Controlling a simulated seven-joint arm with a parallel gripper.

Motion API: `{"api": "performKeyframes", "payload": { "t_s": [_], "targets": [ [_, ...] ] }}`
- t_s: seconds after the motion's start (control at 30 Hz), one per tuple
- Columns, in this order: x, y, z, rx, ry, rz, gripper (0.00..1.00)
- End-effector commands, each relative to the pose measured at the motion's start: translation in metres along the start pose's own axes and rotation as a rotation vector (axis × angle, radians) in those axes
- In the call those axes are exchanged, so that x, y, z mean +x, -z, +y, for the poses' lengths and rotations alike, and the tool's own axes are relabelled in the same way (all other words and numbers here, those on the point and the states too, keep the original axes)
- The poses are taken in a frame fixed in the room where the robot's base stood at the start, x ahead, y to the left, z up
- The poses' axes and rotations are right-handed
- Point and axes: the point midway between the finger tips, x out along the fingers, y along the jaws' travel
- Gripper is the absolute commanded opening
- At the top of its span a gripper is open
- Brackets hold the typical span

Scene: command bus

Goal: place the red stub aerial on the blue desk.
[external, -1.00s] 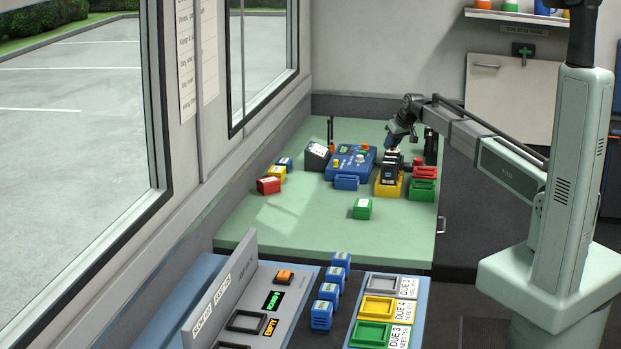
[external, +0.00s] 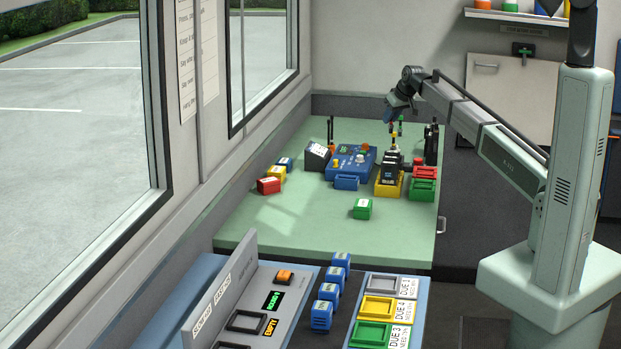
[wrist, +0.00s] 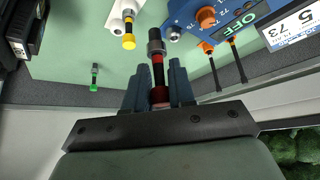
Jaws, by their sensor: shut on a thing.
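My gripper (wrist: 158,88) is shut on the red stub aerial (wrist: 158,72), a short red and black rod that points away from the fingers in the wrist view. In the external view my gripper (external: 393,120) is raised above the back of the green table, clear of the things below it. The blue desk (external: 343,163) is a blue console with knobs, left of and below my gripper. It also shows at the top right of the wrist view (wrist: 185,14), with an OFF display. The aerial is small and hard to make out in the external view.
A black handset (external: 390,170) stands in a yellow tray right of the blue desk. Red and green trays (external: 424,180) are beside it. A green box (external: 362,209) sits in front. A green-tipped aerial (wrist: 94,78) stands apart.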

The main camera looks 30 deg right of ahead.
Motion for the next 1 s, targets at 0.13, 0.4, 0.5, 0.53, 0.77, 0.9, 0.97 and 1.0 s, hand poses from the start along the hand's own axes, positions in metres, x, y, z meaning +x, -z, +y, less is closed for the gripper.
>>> {"api": "performKeyframes", "payload": {
  "t_s": [0.13, 0.4, 0.5, 0.53, 0.77, 0.9, 0.97, 1.0],
  "targets": [
    [0.004, 0.004, -0.037, -0.057, 0.037, 0.000, 0.00],
    [0.010, 0.009, -0.152, -0.239, 0.154, -0.001, 0.00],
    [0.009, 0.007, -0.196, -0.310, 0.201, 0.000, 0.00],
    [0.009, 0.007, -0.209, -0.332, 0.214, 0.000, 0.00],
    [0.004, -0.004, -0.310, -0.496, 0.319, 0.000, 0.00],
    [-0.003, -0.016, -0.370, -0.597, 0.383, 0.000, 0.00],
    [-0.007, -0.021, -0.396, -0.639, 0.412, 0.001, 0.00],
    [-0.010, -0.026, -0.413, -0.669, 0.430, 0.001, 0.00]
  ]
}}
